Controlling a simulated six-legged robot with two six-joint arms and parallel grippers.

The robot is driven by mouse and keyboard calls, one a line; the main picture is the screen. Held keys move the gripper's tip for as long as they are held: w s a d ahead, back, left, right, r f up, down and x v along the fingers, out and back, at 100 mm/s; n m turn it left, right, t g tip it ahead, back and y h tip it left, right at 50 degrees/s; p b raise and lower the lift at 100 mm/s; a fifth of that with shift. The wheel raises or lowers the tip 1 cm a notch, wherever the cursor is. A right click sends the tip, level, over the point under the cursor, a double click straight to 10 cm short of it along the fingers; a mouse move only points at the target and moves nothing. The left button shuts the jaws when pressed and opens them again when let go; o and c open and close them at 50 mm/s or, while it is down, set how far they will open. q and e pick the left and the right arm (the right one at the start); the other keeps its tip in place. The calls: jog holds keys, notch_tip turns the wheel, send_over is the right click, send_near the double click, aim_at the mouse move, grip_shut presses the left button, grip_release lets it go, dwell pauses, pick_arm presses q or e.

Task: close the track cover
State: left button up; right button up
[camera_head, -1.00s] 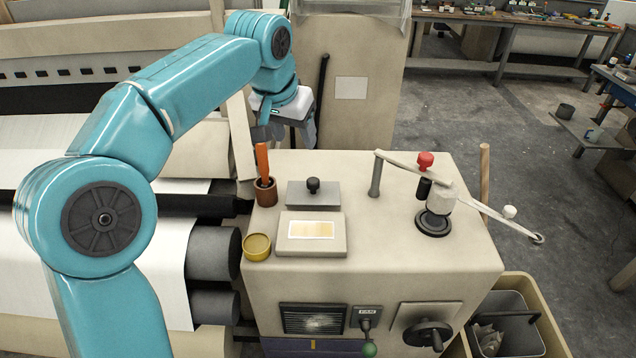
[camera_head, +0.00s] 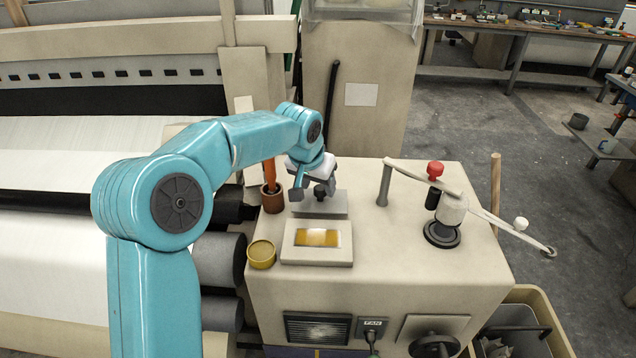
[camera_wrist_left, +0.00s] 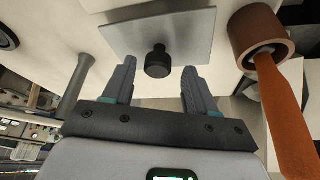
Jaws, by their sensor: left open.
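The track cover looks to be a flat grey plate (camera_head: 318,208) with a black knob, lying on top of the beige cabinet behind a raised beige block (camera_head: 290,254) with an amber window (camera_head: 318,237). My left gripper (camera_head: 312,192) is open over the plate, partly hiding the knob. In the left wrist view, the black knob (camera_wrist_left: 158,62) stands on the grey plate (camera_wrist_left: 185,28), lined up between the spread fingers (camera_wrist_left: 158,84) near their tips. I cannot tell whether they touch it. My right gripper is not in view.
A brown cup (camera_head: 272,200) with an orange handle stands close left of the plate; a yellow round tin (camera_head: 261,254) sits by the block. A lever with a red knob (camera_head: 435,168) is at the right. The cabinet top (camera_head: 385,235) between is clear.

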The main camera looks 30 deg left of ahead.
aim_at(321, 210)
pick_arm(q)
jog(key=shift+w+d+f, duration=0.15)
jog(key=shift+w+f, duration=0.2)
jog(key=shift+s+r, duration=0.1)
jog(key=shift+s, duration=0.1)
jog(key=c, duration=0.4)
jog(key=shift+w, duration=0.1)
grip_shut()
jog(key=s+b, duration=0.1)
jog(key=s+d+b, duration=0.1)
jog(key=b, duration=0.1)
jog(key=s+d+f+b, duration=0.1)
jog(key=s, duration=0.1)
jog(key=shift+d, duration=0.2)
jog(key=s+d+b, duration=0.2)
jog(key=s, duration=0.1)
jog(key=s+d+b, duration=0.1)
jog(key=s, duration=0.1)
jog(key=shift+s+d+r, duration=0.2)
jog(key=shift+s+r, duration=0.05)
jog(key=shift+r, duration=0.2)
jog(key=shift+o, duration=2)
grip_release()
jog(key=shift+w, duration=0.15)
